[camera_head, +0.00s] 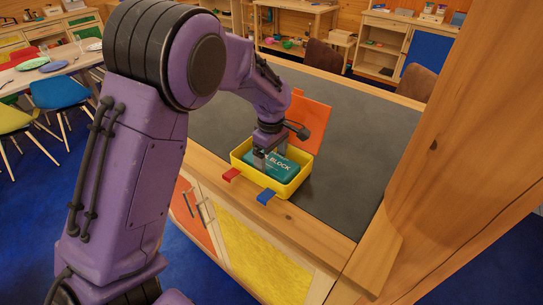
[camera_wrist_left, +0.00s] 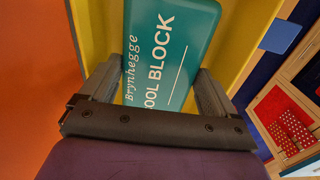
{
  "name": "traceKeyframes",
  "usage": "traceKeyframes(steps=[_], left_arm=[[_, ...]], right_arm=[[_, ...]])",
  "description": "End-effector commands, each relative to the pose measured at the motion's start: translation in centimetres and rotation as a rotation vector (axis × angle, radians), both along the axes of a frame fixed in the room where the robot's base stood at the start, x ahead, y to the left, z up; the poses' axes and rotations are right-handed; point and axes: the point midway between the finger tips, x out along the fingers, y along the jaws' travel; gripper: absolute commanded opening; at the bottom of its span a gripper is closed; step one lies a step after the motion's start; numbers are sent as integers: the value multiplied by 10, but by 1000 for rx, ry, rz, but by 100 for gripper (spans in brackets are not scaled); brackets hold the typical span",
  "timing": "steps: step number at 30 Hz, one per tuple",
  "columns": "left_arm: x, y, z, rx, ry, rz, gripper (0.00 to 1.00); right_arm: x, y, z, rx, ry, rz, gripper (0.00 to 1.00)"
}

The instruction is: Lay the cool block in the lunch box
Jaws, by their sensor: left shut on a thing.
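The cool block (camera_head: 268,165) is teal with white lettering. It lies inside the yellow lunch box (camera_head: 290,190), which stands on the dark counter top with its orange lid (camera_head: 309,122) raised at the back. My left gripper (camera_head: 261,161) reaches down into the box and is shut on the block. In the left wrist view the block (camera_wrist_left: 172,45) sits between the two fingers (camera_wrist_left: 160,90), with the yellow box wall (camera_wrist_left: 95,30) beside it. I cannot tell whether the block touches the box floor. My right gripper is not in view.
A red latch (camera_head: 231,174) and a blue latch (camera_head: 265,196) stick out at the front of the box. The dark counter (camera_head: 355,130) is clear around it. A wooden post (camera_head: 455,130) rises at the right.

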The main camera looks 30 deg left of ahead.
Motion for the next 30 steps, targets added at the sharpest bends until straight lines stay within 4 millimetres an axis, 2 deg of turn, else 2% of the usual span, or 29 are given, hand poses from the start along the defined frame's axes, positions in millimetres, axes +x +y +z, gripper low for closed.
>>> traceKeyframes(steps=[3, 4, 11, 14, 17, 24, 27, 30], left_arm=[[0, 0, -3, 0, -1, 0, 43], [0, 0, -3, 0, 0, 0, 100], [0, 0, -2, 0, -1, 0, 100], [1, 0, 7, 1, -3, -1, 100], [1, 0, 27, 1, -7, -1, 100], [1, 0, 90, 1, -6, -1, 100], [1, 0, 108, 1, -4, -1, 100], [0, 0, 118, 0, -1, 0, 100]], right_arm=[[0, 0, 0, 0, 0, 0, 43], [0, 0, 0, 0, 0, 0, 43], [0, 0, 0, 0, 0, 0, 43], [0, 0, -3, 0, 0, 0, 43], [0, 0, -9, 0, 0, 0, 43], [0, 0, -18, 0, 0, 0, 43], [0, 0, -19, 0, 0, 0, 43], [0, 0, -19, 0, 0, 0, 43]])
